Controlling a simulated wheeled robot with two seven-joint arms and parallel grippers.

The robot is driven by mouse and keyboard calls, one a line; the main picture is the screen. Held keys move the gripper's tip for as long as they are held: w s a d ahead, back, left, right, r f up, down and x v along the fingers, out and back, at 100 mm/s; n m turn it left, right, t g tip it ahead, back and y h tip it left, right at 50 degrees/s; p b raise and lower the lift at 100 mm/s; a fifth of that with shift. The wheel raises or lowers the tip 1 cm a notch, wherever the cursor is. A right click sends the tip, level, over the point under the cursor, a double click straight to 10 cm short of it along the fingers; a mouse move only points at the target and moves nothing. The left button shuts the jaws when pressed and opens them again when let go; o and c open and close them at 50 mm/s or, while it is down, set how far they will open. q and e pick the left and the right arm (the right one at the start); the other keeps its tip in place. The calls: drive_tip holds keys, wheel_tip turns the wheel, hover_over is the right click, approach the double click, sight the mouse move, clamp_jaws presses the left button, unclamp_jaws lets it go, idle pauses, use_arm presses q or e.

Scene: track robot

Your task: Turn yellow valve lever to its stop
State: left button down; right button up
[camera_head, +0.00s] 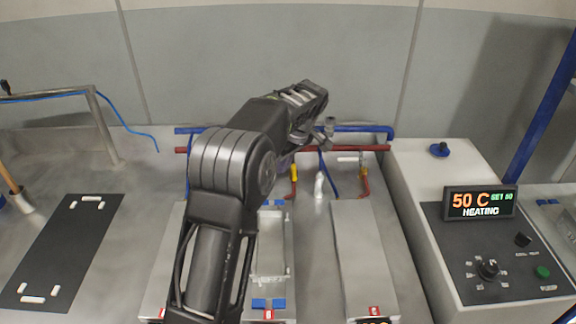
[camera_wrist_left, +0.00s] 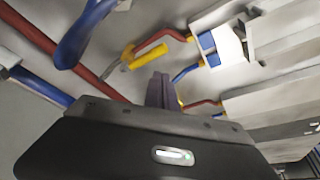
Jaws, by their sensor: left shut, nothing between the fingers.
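The yellow valve lever (camera_wrist_left: 146,58) shows in the wrist view as a short yellow bar beside a red hose, near the red pipe. My left gripper (camera_wrist_left: 160,88) is shut, with its dark fingertips just below the lever in that picture. A small gap seems to show between them; I cannot tell whether they touch. In the head view my left arm covers much of the pipe area, and the gripper (camera_head: 286,161) is only partly visible behind it. I cannot make out the lever clearly there. My right gripper is not in view.
A red pipe (camera_head: 360,148) and a blue pipe (camera_head: 365,129) run along the back. Grey plates (camera_head: 362,250) with hoses stand in front. A heater control box (camera_head: 425,185), its display reading 50 C, stands at right. A black mat (camera_head: 65,245) lies at left.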

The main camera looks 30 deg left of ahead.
use_arm(q)
drive_tip(key=a+v, duration=0.2)
drive_tip(key=v, duration=0.7)
drive_tip(key=shift+w+r+p, duration=0.35)
drive_tip(key=shift+w+r, duration=0.25)
drive_tip(key=shift+r, duration=0.1)
